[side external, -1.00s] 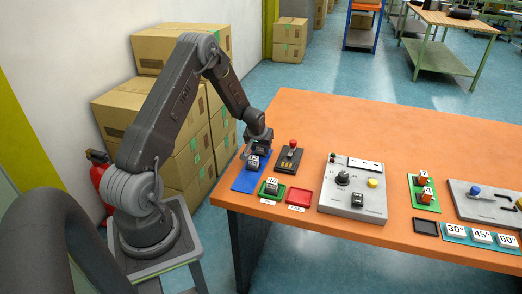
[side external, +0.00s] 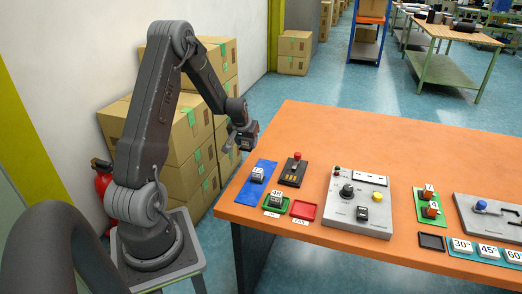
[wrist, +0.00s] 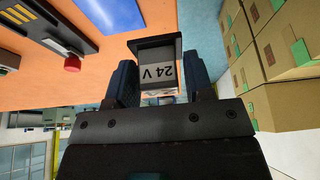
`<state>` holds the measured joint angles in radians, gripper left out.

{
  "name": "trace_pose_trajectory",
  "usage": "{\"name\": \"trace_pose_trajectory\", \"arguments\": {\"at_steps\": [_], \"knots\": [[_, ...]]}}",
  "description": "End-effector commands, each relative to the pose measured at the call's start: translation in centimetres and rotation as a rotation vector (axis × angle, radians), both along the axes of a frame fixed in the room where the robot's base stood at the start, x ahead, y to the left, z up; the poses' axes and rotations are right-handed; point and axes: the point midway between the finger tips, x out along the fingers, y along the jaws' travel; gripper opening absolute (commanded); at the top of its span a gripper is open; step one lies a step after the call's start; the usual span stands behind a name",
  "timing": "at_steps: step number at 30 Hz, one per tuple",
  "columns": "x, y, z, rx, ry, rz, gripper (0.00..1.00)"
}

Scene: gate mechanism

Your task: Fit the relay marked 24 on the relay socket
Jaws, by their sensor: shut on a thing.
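My gripper (side external: 243,140) is shut on the dark relay (wrist: 158,70), whose pale face reads "24 V" upside down in the wrist view. It holds the relay in the air above the far left table edge, clear of the mats. The blue mat (side external: 264,167) below carries another relay (side external: 258,175), its marking too small to read for sure. A relay that seems marked 48 (side external: 277,198) sits on a green mat. A dark plate with gold strips and a red-topped lever (side external: 293,170) stands beside the blue mat. I cannot tell for sure whether it is the relay socket.
A red tray (side external: 303,210) lies right of the green mat. A grey panel (side external: 350,222) with a knob and yellow button stands mid-table. Further right are a green mat (side external: 421,207) with orange parts, a black tray (side external: 432,242) and angle-marked blocks (side external: 488,252). Cartons (side external: 195,125) stand behind my arm.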

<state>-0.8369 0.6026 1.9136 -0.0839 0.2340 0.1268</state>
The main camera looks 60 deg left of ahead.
Motion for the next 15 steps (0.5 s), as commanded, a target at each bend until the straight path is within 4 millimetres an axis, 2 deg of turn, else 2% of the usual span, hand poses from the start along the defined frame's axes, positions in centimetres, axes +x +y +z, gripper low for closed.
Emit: {"name": "trace_pose_trajectory", "arguments": {"at_steps": [4, 9, 12, 15], "knots": [[-2.5, 1.2, 1.7, 0.002, -0.002, 0.004, 0.24], [-3.9, 1.7, 2.6, 0.0, 0.0, 0.0, 0.24], [-3.2, 1.1, 2.7, -0.005, 0.001, -0.008, 0.24], [-1.2, -0.4, 2.5, -0.014, 0.002, -0.019, 0.24]]}}
